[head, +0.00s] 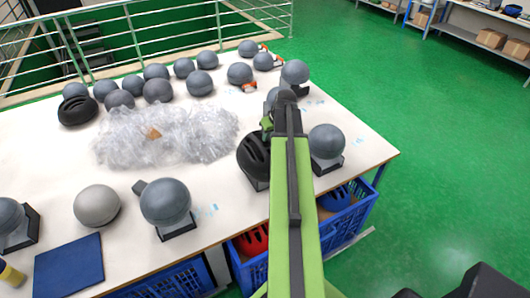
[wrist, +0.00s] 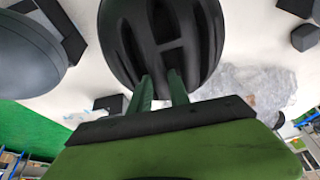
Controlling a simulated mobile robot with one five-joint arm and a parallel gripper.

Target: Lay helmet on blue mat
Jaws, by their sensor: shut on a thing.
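The black helmet (head: 253,158) is at the near right part of the table in the head view, just left of my arm. It fills the top middle of the wrist view (wrist: 162,40), with its vents showing. My gripper (wrist: 160,82) is shut on the helmet's edge with its two green fingers. In the head view my arm hides most of the gripper. I cannot tell whether the helmet is lifted or still rests on something. The blue mat (head: 69,266) lies flat and empty at the table's near left corner.
Grey head forms stand close to the helmet, one at right (head: 326,142) and one at left (head: 166,203). A crumpled clear plastic heap (head: 165,133) lies mid-table. A beige ball (head: 97,205) and a yellow-black object (head: 10,273) are near the mat. Blue crates (head: 345,212) sit below.

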